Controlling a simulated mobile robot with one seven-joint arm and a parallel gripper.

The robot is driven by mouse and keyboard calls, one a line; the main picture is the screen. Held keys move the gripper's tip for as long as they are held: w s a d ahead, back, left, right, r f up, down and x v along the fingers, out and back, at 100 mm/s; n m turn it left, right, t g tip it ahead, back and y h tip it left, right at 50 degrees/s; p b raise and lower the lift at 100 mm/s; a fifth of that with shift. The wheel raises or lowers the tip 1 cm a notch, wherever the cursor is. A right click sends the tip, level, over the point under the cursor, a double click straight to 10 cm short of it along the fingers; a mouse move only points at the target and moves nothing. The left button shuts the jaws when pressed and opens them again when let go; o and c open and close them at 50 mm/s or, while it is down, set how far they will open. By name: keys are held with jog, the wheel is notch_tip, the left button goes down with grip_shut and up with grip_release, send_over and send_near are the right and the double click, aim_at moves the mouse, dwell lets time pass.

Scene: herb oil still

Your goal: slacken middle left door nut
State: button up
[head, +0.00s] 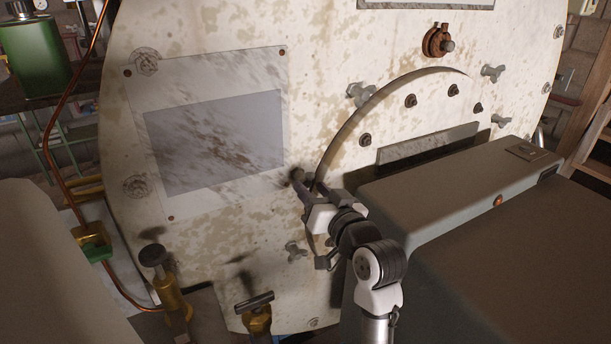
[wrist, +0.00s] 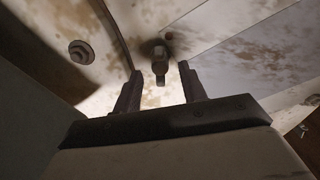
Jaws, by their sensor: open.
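The still's round door (head: 390,125) sits in a pale, stained front plate, with grey wing nuts around its rim. My gripper (head: 303,187) is at the left edge of the door, at mid height. In the wrist view my open gripper (wrist: 160,84) has one finger on each side of the middle left door nut (wrist: 159,64), with a visible gap on both sides. The nut looks narrow, seen nearly end-on. In the head view my gripper hides this nut. The upper left nut (head: 360,94) and lower left nut (head: 296,251) are clear of my gripper.
A large grey-green casing (head: 480,240) fills the right, close beside my arm. Brass valves (head: 174,300) stand at the lower left, near a copper pipe (head: 52,150). A plate with a grey panel (head: 215,140) lies left of the door. Right-hand nuts (head: 493,73) show beyond the door.

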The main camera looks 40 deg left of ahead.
aim_at(308, 185)
jog(key=shift+p+x, duration=0.4)
jog(key=shift+x, duration=1.6)
